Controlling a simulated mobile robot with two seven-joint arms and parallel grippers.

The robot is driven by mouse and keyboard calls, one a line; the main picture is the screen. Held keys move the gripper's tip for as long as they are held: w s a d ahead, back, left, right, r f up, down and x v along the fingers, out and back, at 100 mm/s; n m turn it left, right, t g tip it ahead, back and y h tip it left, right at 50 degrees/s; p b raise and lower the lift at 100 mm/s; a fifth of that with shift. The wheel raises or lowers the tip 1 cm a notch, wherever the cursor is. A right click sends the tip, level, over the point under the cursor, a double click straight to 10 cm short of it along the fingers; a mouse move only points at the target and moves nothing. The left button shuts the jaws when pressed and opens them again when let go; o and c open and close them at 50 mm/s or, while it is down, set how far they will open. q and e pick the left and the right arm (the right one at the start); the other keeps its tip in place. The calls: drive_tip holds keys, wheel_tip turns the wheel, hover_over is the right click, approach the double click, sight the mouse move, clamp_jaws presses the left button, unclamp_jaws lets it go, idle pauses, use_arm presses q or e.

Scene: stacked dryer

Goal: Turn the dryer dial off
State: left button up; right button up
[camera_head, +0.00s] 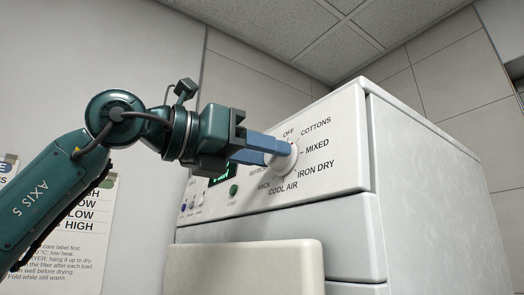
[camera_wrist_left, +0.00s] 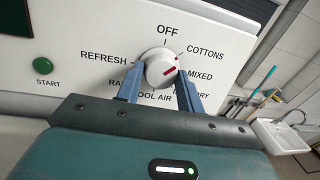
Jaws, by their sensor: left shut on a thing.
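The white round dryer dial (camera_head: 287,158) sits on the dryer's slanted control panel, ringed by printed labels. My right gripper does not show.
A green START button (camera_wrist_left: 43,66) and a dark display (camera_head: 219,179) are left of the dial. A pale panel (camera_head: 245,272) stands low in front of the dryer (camera_head: 420,180). A sink (camera_wrist_left: 283,135) is at the far right. A care notice (camera_head: 90,230) hangs on the left wall.

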use_arm(q)
drive_tip(key=n+t+b, duration=0.1)
drive_tip(key=n+b, duration=0.2)
drive_tip(key=n, duration=0.2)
drive_tip(key=n+t+y+b, duration=0.1)
drive_tip(key=n+b, duration=0.3)
drive_tip(key=n, duration=0.1)
drive_tip(key=shift+s, duration=0.15)
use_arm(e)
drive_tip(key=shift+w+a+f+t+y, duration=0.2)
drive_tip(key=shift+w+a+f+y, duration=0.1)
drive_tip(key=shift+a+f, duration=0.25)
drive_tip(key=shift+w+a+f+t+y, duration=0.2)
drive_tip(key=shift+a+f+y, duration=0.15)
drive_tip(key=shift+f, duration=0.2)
use_arm(q)
drive_tip(key=shift+r+n, duration=0.1)
drive_tip(key=shift+n, duration=0.3)
drive_tip(key=o, duration=1)
drive_tip(key=shift+d+y, duration=0.1)
drive_tip(key=shift+y, duration=0.2)
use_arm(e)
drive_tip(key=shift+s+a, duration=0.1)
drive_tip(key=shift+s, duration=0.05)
